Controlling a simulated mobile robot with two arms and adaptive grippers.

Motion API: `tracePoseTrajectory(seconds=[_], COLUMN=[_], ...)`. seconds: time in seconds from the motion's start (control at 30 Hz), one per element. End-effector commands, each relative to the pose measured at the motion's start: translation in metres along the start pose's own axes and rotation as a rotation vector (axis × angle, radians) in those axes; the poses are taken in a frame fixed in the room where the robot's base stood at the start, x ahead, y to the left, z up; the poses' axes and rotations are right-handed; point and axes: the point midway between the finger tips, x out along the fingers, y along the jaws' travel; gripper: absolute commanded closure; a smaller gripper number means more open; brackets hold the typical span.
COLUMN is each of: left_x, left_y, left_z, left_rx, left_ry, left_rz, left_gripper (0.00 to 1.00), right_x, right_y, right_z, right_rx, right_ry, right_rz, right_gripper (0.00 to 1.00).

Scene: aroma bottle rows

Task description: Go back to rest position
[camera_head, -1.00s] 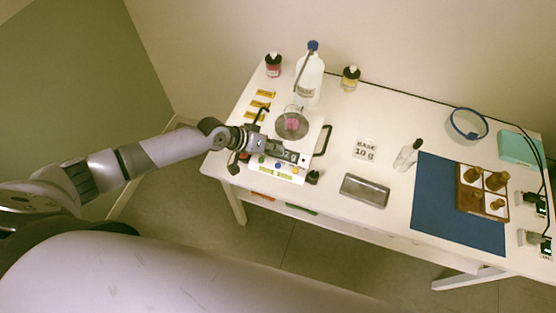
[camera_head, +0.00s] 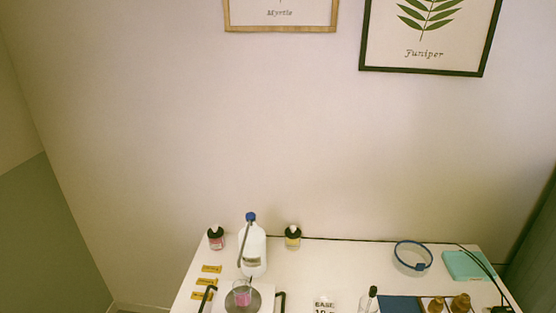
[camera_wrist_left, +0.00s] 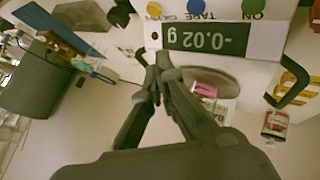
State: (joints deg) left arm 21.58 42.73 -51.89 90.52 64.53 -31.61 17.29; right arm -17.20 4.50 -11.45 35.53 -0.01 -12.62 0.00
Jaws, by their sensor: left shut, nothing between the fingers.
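My left gripper (camera_wrist_left: 160,75) shows in the left wrist view, with its fingertips together and nothing between them. It is in front of the scale's display (camera_wrist_left: 205,38), which reads -0.02 g upside down. The left arm is out of the head view. My right gripper is in neither view.
A white bottle with a blue cap (camera_head: 253,250) stands behind the scale, between two small dark-capped bottles, one red (camera_head: 216,240) and one yellow (camera_head: 293,238). Black handles (camera_wrist_left: 291,88) rise beside the scale.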

Motion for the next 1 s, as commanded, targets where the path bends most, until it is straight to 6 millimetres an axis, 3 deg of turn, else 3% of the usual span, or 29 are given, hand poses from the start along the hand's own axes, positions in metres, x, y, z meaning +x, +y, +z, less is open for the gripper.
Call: tracePoseTrajectory(seconds=[0.1,0.2,0.33,0.47,1.0], left_x=[0.008,0.003,-0.021,-0.055,-0.179], left_y=[0.047,0.093,0.122,0.116,0.049], left_z=[0.037,0.07,0.096,0.112,0.172], left_rx=[0.076,0.174,0.266,0.288,0.145], left_ry=[-0.057,-0.096,-0.111,-0.125,-0.265], left_rz=[0.049,0.07,0.012,-0.11,-0.534], left_gripper=[1.0,1.0,1.0,1.0,1.0], right_x=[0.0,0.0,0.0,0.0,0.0], right_y=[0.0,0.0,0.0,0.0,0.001], right_z=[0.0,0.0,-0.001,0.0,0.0], right_rx=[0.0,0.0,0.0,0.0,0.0], right_ry=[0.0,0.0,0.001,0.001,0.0], right_rz=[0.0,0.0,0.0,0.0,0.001], right_gripper=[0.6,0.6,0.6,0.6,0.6])
